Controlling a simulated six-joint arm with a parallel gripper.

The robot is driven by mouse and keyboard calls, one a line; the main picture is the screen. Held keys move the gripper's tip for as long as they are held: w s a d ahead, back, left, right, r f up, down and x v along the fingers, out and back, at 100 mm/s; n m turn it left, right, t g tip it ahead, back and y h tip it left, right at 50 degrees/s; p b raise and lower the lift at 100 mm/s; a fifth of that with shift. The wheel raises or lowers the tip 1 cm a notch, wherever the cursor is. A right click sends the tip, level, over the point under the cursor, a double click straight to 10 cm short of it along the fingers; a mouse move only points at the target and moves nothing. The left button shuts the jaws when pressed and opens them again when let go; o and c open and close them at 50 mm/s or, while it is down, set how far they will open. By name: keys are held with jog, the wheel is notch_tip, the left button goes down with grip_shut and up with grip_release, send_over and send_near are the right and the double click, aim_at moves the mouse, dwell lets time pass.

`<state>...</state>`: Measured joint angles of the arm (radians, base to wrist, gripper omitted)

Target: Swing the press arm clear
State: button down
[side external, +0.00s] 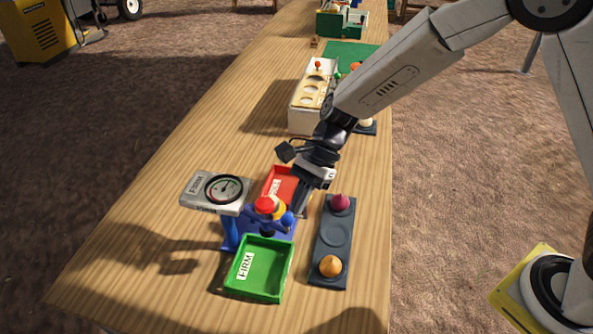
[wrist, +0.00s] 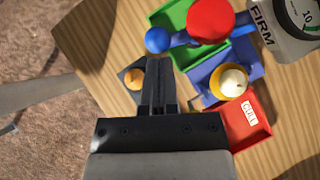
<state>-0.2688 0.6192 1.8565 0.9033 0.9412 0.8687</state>
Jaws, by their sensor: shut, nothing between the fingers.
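The press has a blue base (side external: 285,230) with a blue arm that carries a red cap (side external: 264,205) and a blue ball knob (side external: 287,219). In the wrist view, the red cap (wrist: 210,20) is at the top and the blue ball (wrist: 157,40) is left of it. A yellow cup (wrist: 230,93) holds a pale onion (wrist: 232,80), which shows uncovered beside the cap. My gripper (side external: 301,208) is shut and empty, pointing down close to the ball. In the wrist view its fingertips (wrist: 160,62) sit just below the ball; I cannot tell whether they touch it.
A gauge (side external: 226,189) stands left of the press. A green FIRM tray (side external: 275,284) is in front, a red CULL tray (side external: 277,176) behind. A dark holder (side external: 333,257) at right carries a purple onion (side external: 340,203) and an orange onion (side external: 330,266). A white box (side external: 310,92) stands farther back.

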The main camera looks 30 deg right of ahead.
jog(key=shift+s+a, duration=0.1)
jog(key=shift+s+a+m+t, duration=0.6)
jog(key=shift+s+a+m, duration=0.15)
jog(key=shift+a+m, duration=0.2)
jog(key=s+a+m+t, duration=0.1)
jog(key=s+a+m, duration=0.1)
jog(key=a, duration=0.3)
jog(key=shift+a+m+t, duration=0.35)
jog(key=shift+t, duration=0.05)
jog(key=shift+s+y, duration=0.1)
jog(key=shift+y, duration=0.2)
jog(key=s+d+f+v, duration=0.1)
jog(key=v, duration=1.2)
jog(key=shift+s+d+f, duration=0.15)
jog(key=shift+s+d, duration=0.05)
jog(key=shift+d, duration=0.2)
